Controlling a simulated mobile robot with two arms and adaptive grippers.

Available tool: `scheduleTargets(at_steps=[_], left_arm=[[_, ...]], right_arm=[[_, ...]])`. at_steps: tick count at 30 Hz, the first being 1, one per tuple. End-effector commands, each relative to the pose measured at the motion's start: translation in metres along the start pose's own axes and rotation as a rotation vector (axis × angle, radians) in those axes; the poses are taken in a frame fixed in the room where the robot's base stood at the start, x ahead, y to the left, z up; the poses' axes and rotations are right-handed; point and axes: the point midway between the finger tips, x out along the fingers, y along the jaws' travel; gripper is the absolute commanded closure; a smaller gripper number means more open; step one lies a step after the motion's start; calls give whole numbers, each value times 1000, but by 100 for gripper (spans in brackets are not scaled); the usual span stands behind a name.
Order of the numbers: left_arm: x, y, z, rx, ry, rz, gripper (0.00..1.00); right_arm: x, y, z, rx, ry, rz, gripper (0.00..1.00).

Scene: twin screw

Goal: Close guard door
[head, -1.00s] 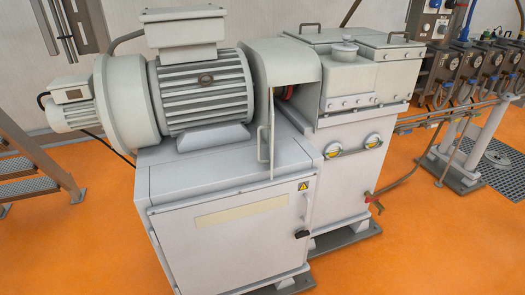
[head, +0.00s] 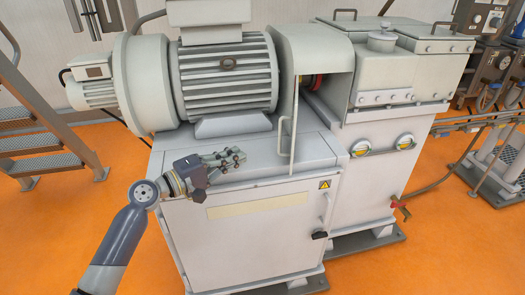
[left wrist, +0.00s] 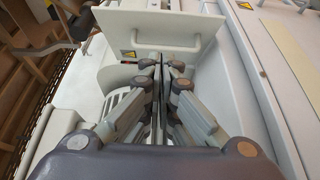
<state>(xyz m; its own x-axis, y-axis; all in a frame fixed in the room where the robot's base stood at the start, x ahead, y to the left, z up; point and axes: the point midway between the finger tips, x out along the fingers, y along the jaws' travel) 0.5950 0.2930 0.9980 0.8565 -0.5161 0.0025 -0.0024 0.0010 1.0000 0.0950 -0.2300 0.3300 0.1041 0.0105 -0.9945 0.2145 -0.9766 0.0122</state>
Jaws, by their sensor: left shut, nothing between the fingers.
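The guard door (head: 294,118) stands open and shows almost edge-on in the head view, below the front edge of the grey guard cover (head: 313,48). Its thin handle (head: 279,137) is on its left face. In the left wrist view the door is the pale panel (left wrist: 158,20) across the top, with a bar handle and a yellow warning sticker. My left gripper (head: 240,157) is shut and empty, left of the door and apart from it, over the front of the cabinet top. It also shows in the left wrist view (left wrist: 160,62). My right gripper is out of view.
The large ribbed motor (head: 228,75) stands behind my left gripper. The gearbox housing (head: 392,70) is right of the door. A red part (head: 319,82) shows inside the opening. The cabinet front (head: 250,240) has a handle at right. Metal stairs (head: 40,145) stand at left.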

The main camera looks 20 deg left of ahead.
Motion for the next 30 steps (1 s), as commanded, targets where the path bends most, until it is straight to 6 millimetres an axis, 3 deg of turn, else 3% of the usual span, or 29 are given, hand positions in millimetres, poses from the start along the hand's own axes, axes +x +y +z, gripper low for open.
scheduleTargets(at_steps=[5,16,21,30], left_arm=[[25,4,0,-3,0,3,100],[101,2,0,-3,1,1,100],[116,1,20,-2,0,-2,100],[125,-2,28,0,3,-2,100]], right_arm=[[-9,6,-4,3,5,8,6],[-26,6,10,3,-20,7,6],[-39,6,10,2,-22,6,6],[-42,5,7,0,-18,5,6]])
